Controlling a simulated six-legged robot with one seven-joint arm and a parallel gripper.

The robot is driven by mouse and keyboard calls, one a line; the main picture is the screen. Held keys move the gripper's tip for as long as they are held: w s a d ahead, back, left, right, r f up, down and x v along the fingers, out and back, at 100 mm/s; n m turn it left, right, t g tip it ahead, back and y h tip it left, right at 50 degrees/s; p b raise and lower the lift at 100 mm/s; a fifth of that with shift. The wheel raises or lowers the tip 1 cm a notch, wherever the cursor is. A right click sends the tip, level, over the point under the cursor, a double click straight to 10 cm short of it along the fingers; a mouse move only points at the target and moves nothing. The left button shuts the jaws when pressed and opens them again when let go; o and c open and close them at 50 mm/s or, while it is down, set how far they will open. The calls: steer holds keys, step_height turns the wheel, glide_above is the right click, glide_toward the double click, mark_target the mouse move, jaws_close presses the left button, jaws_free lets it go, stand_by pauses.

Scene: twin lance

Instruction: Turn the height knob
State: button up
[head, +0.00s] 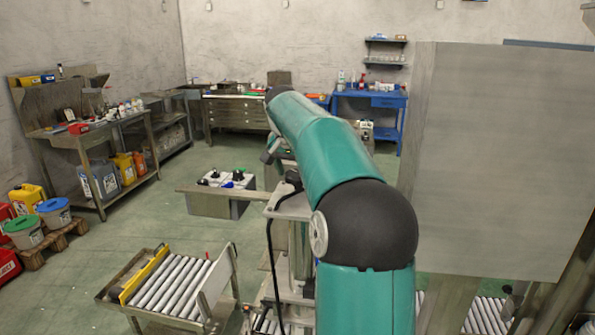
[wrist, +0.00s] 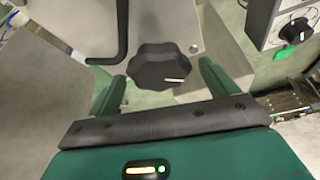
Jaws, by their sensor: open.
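A black lobed knob (wrist: 162,67) with a white pointer mark shows in the middle of the wrist view, on a light grey metal plate (wrist: 185,22). My gripper (wrist: 161,76) is open. Its two green fingers stand left and right of the knob, with gaps on both sides, and I cannot tell how far along the knob's depth they reach. A second black knob (wrist: 295,30) with a pale mark sits on a light panel at the upper right of the wrist view. In the head view my arm hides the gripper and the knob.
A bent black rod (wrist: 121,40) stands close to the left of the knob. In the head view a large grey panel (head: 505,160) fills the right side. A roller conveyor (head: 175,285) stands at the lower left, with open green floor (head: 130,215) behind it.

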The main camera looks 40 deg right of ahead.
steer(key=c, duration=1)
steer(key=shift+n, duration=0.4)
steer(key=n+t, duration=0.1)
steer(key=n, duration=0.1)
steer(key=shift+n+y, duration=0.4)
steer(key=n, duration=0.2)
steer(key=n+t+y, duration=0.1)
steer(key=n, duration=0.1)
steer(key=shift+s+d+n, duration=0.1)
steer(key=shift+d+n, duration=0.05)
steer(key=shift+n, duration=0.15)
steer(key=n+y, duration=0.1)
steer(key=n, duration=0.2)
steer(key=n+y, duration=0.2)
steer(key=n, duration=0.2)
steer(key=shift+d+t, duration=0.1)
steer(key=shift+t, duration=0.3)
steer(key=n+y, duration=0.1)
steer(key=n, duration=0.2)
steer(key=n+g+y, duration=0.1)
steer(key=n, duration=0.2)
steer(key=shift+n+y, duration=0.3)
steer(key=shift+n, duration=0.1)
